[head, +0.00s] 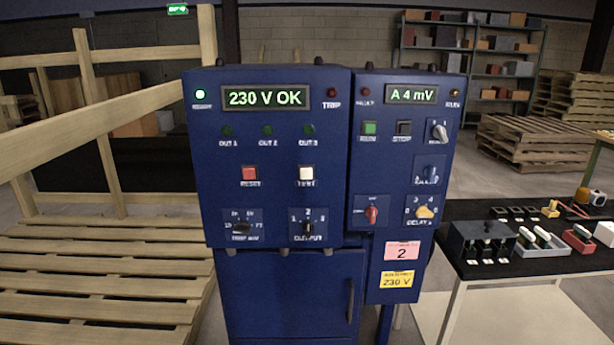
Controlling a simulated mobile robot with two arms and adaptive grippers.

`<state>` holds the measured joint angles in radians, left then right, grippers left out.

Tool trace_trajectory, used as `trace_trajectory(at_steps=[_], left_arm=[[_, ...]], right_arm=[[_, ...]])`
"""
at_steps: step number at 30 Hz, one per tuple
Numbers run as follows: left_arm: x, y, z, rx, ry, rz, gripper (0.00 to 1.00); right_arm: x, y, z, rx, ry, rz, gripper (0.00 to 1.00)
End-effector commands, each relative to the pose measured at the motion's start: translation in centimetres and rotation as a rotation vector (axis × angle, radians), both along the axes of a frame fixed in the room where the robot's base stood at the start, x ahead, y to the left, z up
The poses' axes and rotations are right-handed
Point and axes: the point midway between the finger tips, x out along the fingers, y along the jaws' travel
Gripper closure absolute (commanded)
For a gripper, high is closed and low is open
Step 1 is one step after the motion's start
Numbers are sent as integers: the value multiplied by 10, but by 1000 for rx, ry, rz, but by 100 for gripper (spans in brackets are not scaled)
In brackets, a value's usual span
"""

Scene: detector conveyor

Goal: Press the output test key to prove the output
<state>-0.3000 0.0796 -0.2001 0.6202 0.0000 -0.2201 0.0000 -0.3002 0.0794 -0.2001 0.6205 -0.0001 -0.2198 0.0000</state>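The white test key (306,174) sits on the front of the left blue cabinet (230,140), right of the red reset key (249,175). Below it is the output selector (308,227), a black knob with its pointer near 2. Above, the OUT 1 (226,131), OUT 2 (267,130) and OUT 3 (309,130) lamps look dark. The display (264,98) reads "230 V OK", and a lamp (200,94) at its left glows green. The trip lamp (331,93) looks dark red. Neither gripper is in view.
The right blue cabinet (395,150) has a display (411,94) reading "A 4 mV", a green run key (370,128), and a red switch (371,212). A black-topped table (500,268) with small parts stands right. Wooden pallets (110,270) fill the left. The cabinet fronts look unobstructed.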

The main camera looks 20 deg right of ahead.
Motion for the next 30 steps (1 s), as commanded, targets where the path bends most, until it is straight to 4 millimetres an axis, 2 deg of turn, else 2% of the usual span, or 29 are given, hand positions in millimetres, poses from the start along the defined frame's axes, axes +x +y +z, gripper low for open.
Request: trace_trajectory(at_steps=[2, 19, 30], left_arm=[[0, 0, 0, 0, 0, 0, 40], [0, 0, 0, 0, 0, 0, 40], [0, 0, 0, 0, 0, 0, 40]], right_arm=[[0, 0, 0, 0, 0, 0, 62], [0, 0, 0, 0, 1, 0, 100], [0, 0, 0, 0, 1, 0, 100]])
